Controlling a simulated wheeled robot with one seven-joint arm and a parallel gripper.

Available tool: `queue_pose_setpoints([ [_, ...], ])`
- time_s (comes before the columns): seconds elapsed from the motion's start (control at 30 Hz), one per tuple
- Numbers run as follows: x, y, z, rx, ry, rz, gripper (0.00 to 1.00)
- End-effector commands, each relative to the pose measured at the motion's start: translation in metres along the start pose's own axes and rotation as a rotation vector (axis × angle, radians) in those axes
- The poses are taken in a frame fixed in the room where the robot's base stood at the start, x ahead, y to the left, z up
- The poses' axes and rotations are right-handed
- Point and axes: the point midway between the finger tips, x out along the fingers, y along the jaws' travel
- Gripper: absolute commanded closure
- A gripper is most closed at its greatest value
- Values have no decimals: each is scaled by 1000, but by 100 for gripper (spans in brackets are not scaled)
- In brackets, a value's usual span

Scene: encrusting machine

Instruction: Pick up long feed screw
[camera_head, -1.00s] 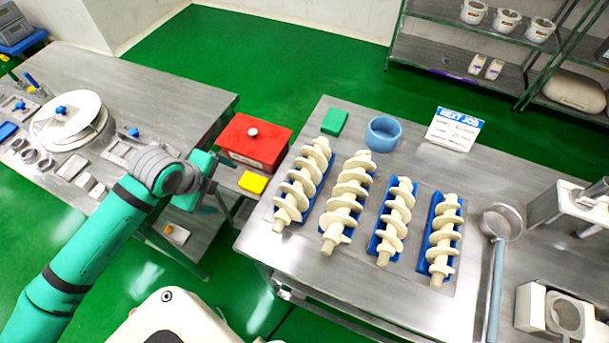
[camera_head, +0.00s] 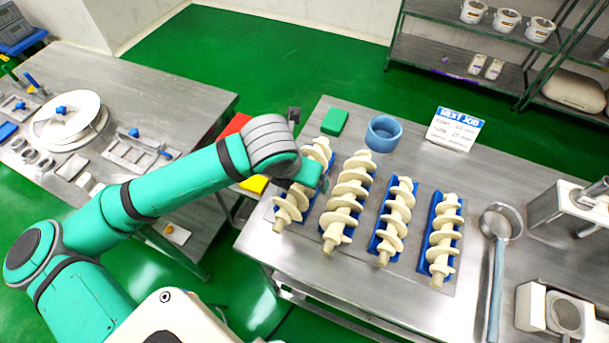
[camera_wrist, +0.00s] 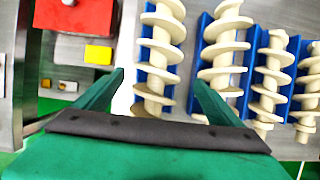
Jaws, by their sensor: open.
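Several cream feed screws lie side by side in blue cradles on the steel table (camera_head: 480,170). The two on the left are longer: the far-left screw (camera_head: 291,202) and the one beside it (camera_head: 346,198). The two on the right are shorter: one screw (camera_head: 397,215) and the far-right screw (camera_head: 443,240). My gripper (camera_wrist: 160,82) is open and empty. In the wrist view its fingers stand apart, with the far-left screw (camera_wrist: 157,50) showing between and beyond them. The second long screw (camera_wrist: 222,50) is by the right finger. My arm hides part of the far-left screw in the head view.
A blue ring (camera_head: 383,133), a green block (camera_head: 334,121) and a NEXT JOB sign (camera_head: 455,129) stand behind the screws. A strainer (camera_head: 500,224) lies to the right. A red box (camera_wrist: 75,15) and yellow block (camera_wrist: 97,54) are left of the screws.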

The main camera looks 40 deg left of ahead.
Motion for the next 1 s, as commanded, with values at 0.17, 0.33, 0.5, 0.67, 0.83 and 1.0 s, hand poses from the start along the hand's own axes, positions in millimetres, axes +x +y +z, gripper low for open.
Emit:
queue_pose_setpoints([
  [0.17,17,2,-1,-5,1,0,11],
  [0.33,27,3,-1,-8,1,0,11],
  [0.5,48,5,-2,-10,2,0,11],
  [0.67,66,5,-1,-8,1,0,11],
  [0.83,71,4,-1,-5,0,2,11],
  [1.0,71,4,-1,-4,0,2,15],
])
